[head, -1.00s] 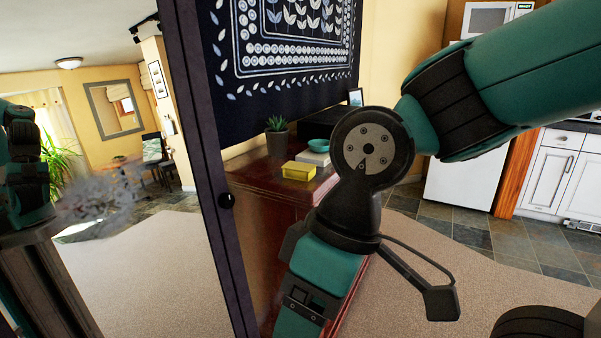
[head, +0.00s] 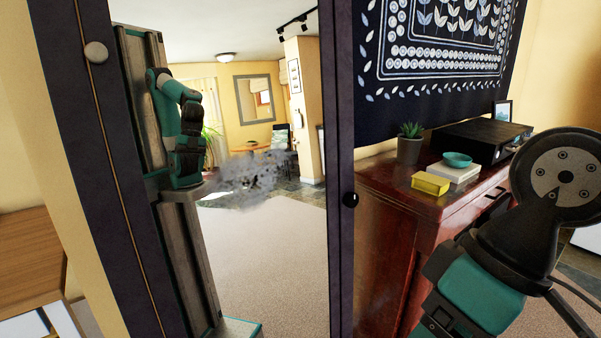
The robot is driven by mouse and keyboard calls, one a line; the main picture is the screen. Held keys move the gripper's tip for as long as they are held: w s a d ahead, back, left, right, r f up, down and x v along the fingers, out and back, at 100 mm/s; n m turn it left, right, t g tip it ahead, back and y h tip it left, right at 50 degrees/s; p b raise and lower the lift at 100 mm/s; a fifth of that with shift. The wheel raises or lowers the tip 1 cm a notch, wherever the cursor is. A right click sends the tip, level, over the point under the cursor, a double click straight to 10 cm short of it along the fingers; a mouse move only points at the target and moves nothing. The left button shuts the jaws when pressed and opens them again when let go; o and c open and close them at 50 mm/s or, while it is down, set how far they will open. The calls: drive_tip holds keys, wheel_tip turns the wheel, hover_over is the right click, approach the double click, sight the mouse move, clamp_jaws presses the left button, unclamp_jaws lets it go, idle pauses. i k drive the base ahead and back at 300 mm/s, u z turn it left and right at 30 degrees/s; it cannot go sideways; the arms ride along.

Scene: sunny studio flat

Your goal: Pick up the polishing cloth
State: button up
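No plainly recognisable polishing cloth shows in the head view. A small yellow block-like thing (head: 430,183) lies near the front left edge of the dark red wooden cabinet (head: 395,208); I cannot tell whether it is a folded cloth or a box. My arm reaches down at the right, in front of the cabinet, and its end runs out of the bottom of the picture. My gripper is out of view, so its state and anything in it are hidden.
A tall dark-framed mirror (head: 270,260) with a grey smudge (head: 255,175) stands at centre left, reflecting my body. Beside the yellow thing are a potted plant (head: 409,146), a teal bowl (head: 457,159) on a pale stack (head: 453,173), and a black box (head: 482,142). A wooden-topped unit (head: 28,262) is at left.

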sight(437, 186)
drive_tip(key=u, duration=0.05)
drive_tip(key=i, duration=1.05)
drive_tip(key=u, duration=0.3)
